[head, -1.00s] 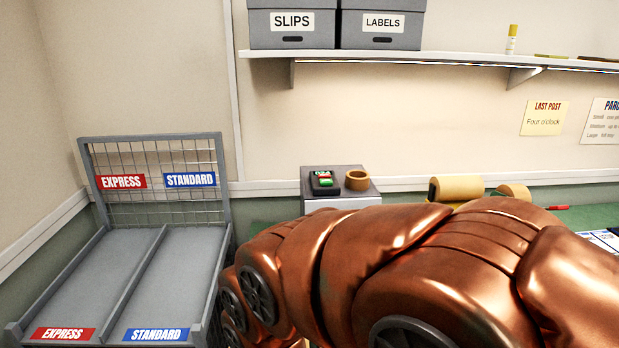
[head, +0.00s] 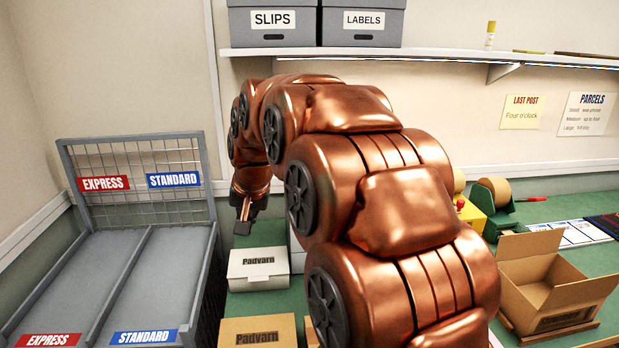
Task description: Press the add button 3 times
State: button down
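No add button shows in the view now. The small black device with a green button, seen on a grey stand a second ago, is hidden behind my copper arm. My gripper (head: 242,229) points down at the end of the arm, left of the arm's bulk, near the back of the green bench. It appears above and behind a white Padvarn box (head: 259,268). Its dark fingertips are small and seen from the side, so I cannot tell whether they are open. I see nothing held in it.
A wire-backed rack (head: 140,235) with EXPRESS and STANDARD bays stands at left. A brown Padvarn box (head: 238,332) is in front. An open carton (head: 535,298) and tape dispenser (head: 492,205) are at right. A shelf (head: 440,57) with grey boxes hangs above.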

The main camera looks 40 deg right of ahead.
jog(key=w+d+r+m+t+h, duration=0.1)
jog(key=w+d+r+m, duration=0.1)
jog(key=d, duration=0.7)
jog(key=w+d+r+m+t+h, duration=0.1)
jog(key=w+d+r+m, duration=0.1)
jog(key=d+r, duration=0.3)
jog(key=w+d+r+m+t+h, duration=0.1)
jog(key=w+d+r+m+h, duration=0.1)
jog(key=d, duration=1.1)
jog(key=shift+w+d+r+m+p, duration=0.25)
jog(key=shift+w+r+m+p, duration=0.25)
jog(key=shift+w+r, duration=0.5)
jog(key=shift+w+f, duration=0.1)
jog(key=shift+f, duration=0.15)
jog(key=shift+f+b, duration=1.65)
jog(key=shift+f, duration=2.65)
jog(key=shift+f, duration=0.1)
jog(key=shift+f+b, duration=0.3)
jog(key=shift+b, duration=0.05)
